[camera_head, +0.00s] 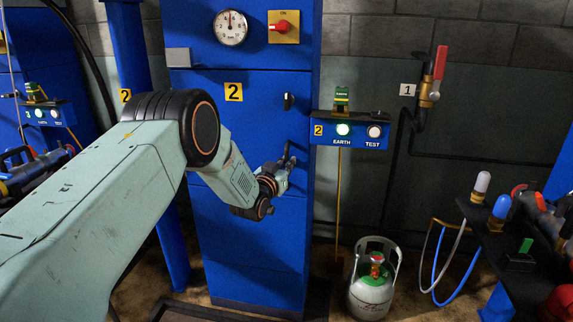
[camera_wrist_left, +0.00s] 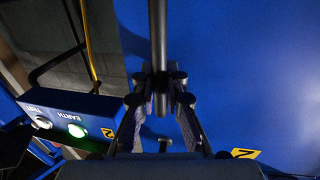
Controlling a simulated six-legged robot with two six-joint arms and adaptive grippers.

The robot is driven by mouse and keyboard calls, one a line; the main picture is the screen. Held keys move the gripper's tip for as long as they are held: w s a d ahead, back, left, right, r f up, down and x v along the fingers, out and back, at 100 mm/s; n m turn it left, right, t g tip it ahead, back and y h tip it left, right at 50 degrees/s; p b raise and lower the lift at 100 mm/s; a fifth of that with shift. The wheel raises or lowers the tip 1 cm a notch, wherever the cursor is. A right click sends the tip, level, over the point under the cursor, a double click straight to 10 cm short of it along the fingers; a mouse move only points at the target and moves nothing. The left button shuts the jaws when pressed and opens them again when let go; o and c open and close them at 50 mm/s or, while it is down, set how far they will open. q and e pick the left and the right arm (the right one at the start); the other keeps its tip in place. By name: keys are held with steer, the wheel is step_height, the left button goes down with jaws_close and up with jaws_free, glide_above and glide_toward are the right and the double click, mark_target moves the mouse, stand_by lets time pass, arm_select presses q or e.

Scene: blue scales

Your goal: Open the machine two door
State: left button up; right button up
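The machine two door (camera_head: 245,130) is the blue cabinet front with a yellow "2" label; it looks closed. It also fills much of the left wrist view (camera_wrist_left: 250,70). A dark bar handle (camera_wrist_left: 158,35) stands out from it in the left wrist view. My left gripper (camera_head: 285,170) is at the door's right edge, level with the handle. In the left wrist view its fingers (camera_wrist_left: 160,82) stand close on both sides of the bar and look shut on it. In the head view the handle is mostly hidden by the fingers. My right gripper is not clearly in view.
A blue box (camera_head: 350,130) with a lit green EARTH lamp and a TEST lamp juts out just right of the door. A gauge (camera_head: 230,27) and red switch (camera_head: 283,27) are above. A gas cylinder (camera_head: 372,285) stands on the floor to the right.

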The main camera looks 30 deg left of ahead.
arm_select(q)
jaws_close()
stand_by(0.3)
steer(key=shift+s, duration=0.15)
